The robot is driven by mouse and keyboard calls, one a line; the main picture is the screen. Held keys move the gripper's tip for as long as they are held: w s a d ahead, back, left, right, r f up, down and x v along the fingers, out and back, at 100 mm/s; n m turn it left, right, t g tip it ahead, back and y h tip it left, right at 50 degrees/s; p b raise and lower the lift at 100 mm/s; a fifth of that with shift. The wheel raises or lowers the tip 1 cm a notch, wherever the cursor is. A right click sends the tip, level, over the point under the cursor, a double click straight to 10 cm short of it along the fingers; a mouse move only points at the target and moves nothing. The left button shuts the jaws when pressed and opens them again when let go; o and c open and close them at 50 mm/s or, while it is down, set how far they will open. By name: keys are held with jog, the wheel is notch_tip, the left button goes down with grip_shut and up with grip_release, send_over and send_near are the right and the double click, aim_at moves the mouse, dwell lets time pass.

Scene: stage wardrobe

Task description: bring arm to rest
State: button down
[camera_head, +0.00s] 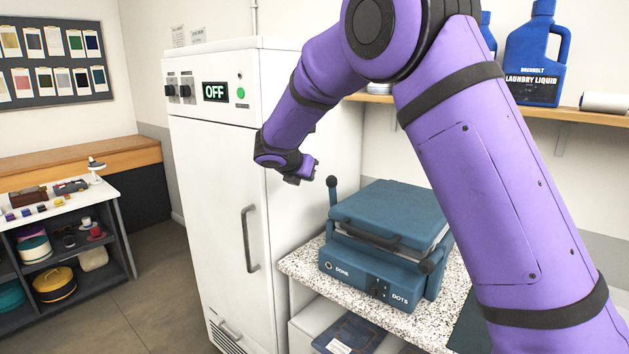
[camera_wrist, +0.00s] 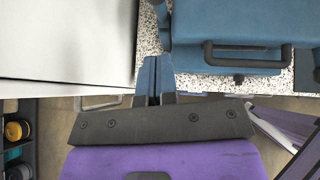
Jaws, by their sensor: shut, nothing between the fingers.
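My purple arm reaches up and bends over toward the white cabinet in the head view. My gripper (camera_head: 299,179) hangs in the air in front of the white cabinet's right edge, up and left of the blue press. In the wrist view my gripper (camera_wrist: 156,72) shows its two blue fingers together, with nothing between them. The fingers point toward the strip between the cabinet and the press and appear clear of both. Part of the gripper is hidden behind the wrist in the head view.
The tall white cabinet (camera_head: 215,180) has a closed door and an "OFF" display. The blue press (camera_head: 390,215), lid down, sits on a speckled counter (camera_head: 300,265). A shelf (camera_head: 590,115) holds a blue laundry jug (camera_head: 535,55). Open floor (camera_head: 150,300) lies at left.

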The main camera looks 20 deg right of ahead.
jog(key=shift+s+a+r, duration=0.3)
jog(key=shift+s+r, duration=0.05)
jog(key=s+d+r+m+g+y, duration=0.1)
jog(key=s+d+r+m, duration=0.3)
jog(key=s, duration=0.4)
jog(key=s+d+r+m+g+y, duration=0.1)
jog(key=s+d+r+m, duration=0.3)
jog(key=s, duration=0.3)
jog(key=s+d+r+m+g+y, duration=0.1)
jog(key=s+d+r+m+y, duration=0.1)
jog(key=s+d+m, duration=0.35)
jog(key=s+a+f+m+y, duration=0.1)
jog(key=s+m, duration=0.5)
jog(key=s, duration=0.7)
jog(key=s+a+f+m+y, duration=0.1)
jog(key=s+m+y, duration=0.2)
jog(key=s+m, duration=0.4)
jog(key=s, duration=0.6)
jog(key=shift+s+a+f+t, duration=0.25)
jog(key=shift+s+f+t, duration=0.05)
jog(key=shift+s, duration=0.1)
jog(key=shift+m, duration=0.25)
